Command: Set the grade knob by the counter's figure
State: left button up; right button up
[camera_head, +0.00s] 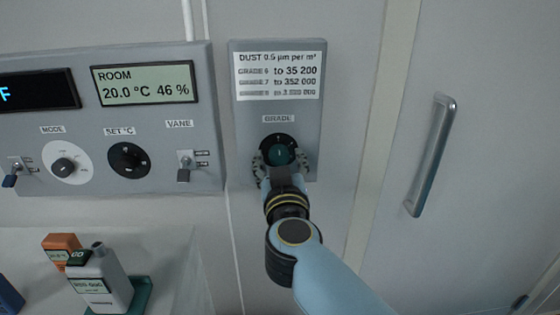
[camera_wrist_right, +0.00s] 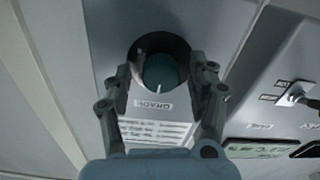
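The grade knob (camera_head: 279,153) is a dark dial with a teal cap, low on a grey wall panel (camera_head: 240,130) under the label GRADE. In the right wrist view the knob (camera_wrist_right: 161,72) shows a pale pointer line on its cap. A white dust card (camera_head: 278,76) above lists grades with figures, the first two reading to 35 200 and to 352 000; its last line is blurred. My right gripper (camera_head: 282,164) is at the knob, one finger on each side, apparently apart from the cap, so open around it. I see no particle counter display. My left gripper is out of view.
To the left, a control panel (camera_head: 215,120) has a ROOM display (camera_head: 145,83), a mode knob (camera_head: 66,163), a set °C knob (camera_head: 128,160) and a vane switch (camera_head: 185,166). Bottles (camera_head: 100,285) stand lower left. A door handle (camera_head: 432,155) is at right.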

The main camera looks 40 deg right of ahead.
jog(key=c, duration=1)
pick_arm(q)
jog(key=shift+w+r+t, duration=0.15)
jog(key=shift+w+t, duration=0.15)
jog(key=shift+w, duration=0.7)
